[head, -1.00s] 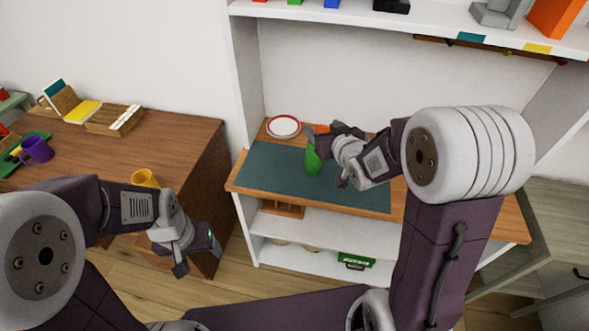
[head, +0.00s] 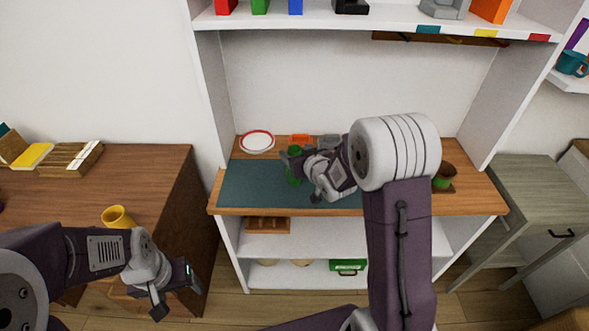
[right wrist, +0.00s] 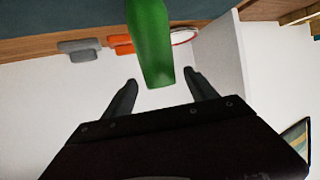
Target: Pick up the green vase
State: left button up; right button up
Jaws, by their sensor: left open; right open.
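The green vase (head: 294,172) stands on the dark green mat (head: 245,184) on the wooden counter, partly hidden in the head view by my right gripper. In the right wrist view, the vase (right wrist: 151,42) shows between and just beyond the two open fingertips of my right gripper (right wrist: 157,85). The jaws are apart and nothing is gripped; whether a finger touches the vase cannot be told. My left gripper (head: 176,290) is open and empty, low at the left in front of the brown table, far from the vase.
A red-rimmed white plate (head: 257,142) and an orange item (head: 300,139) sit behind the mat. A potted item (head: 444,177) is on the right of the counter. A shelf (head: 380,22) overhangs the back. A yellow mug (head: 117,217) stands on the brown table (head: 160,180).

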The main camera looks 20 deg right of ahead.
aim_at(293, 149)
jog(key=x, duration=0.5)
jog(key=shift+a+f, duration=0.1)
jog(key=shift+s, duration=0.1)
jog(key=shift+c, duration=0.9)
grip_shut()
